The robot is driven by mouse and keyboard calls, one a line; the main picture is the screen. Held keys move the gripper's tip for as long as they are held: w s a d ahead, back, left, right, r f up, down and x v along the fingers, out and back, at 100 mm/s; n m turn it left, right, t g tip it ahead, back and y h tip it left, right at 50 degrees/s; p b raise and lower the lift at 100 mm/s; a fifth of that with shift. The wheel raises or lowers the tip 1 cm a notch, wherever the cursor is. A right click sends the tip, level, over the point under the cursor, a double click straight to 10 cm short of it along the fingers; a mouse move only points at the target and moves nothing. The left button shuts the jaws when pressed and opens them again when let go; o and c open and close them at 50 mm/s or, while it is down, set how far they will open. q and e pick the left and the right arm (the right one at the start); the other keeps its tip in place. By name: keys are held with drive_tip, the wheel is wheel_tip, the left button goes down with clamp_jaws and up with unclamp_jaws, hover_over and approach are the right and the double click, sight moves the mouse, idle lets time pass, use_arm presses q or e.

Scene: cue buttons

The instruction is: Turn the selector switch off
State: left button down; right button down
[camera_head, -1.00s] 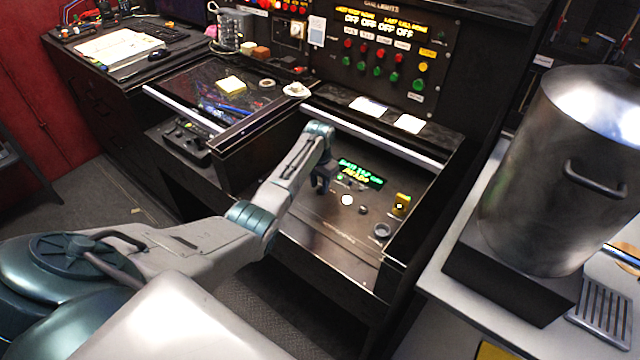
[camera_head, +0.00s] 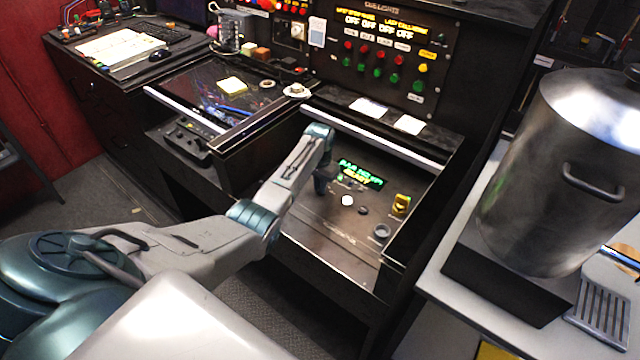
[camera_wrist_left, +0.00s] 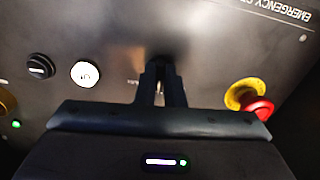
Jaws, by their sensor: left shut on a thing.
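My left gripper (camera_head: 321,186) is down at the sloped control panel (camera_head: 330,235), its fingers close together. In the left wrist view my left gripper (camera_wrist_left: 160,88) is shut on a small control at the panel face, in line with the white button and the red knob. I take this control to be the selector switch; the fingers hide most of it, so its setting cannot be read. My right gripper is not in view.
Beside the gripper are a white button (camera_wrist_left: 85,73), a black knob (camera_wrist_left: 40,67) and a red emergency knob (camera_wrist_left: 259,107) on a yellow base. A green lit display (camera_head: 361,173) and a yellow control (camera_head: 401,204) are on the panel. A large metal pot (camera_head: 560,170) stands right.

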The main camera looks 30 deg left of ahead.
use_arm(q)
drive_tip(key=shift+d+r+n+p, duration=0.1)
drive_tip(key=shift+r+n+p, duration=0.1)
drive_tip(key=shift+n+p, duration=0.45)
drive_tip(key=n+p, duration=0.1)
drive_tip(key=n, duration=0.1)
drive_tip(key=shift+n, duration=0.35)
drive_tip(key=n+p, duration=0.1)
drive_tip(key=n, duration=0.1)
drive_tip(key=shift+w+d+f+n, duration=0.1)
drive_tip(key=shift+n, duration=0.3)
drive_tip(key=shift+n+p, duration=0.45)
drive_tip(key=shift+n, duration=0.15)
drive_tip(key=c, duration=1.5)
unclamp_jaws()
drive_tip(key=shift+f, duration=0.1)
drive_tip(key=shift+c, duration=0.2)
wheel_tip(320, 180, up, 11)
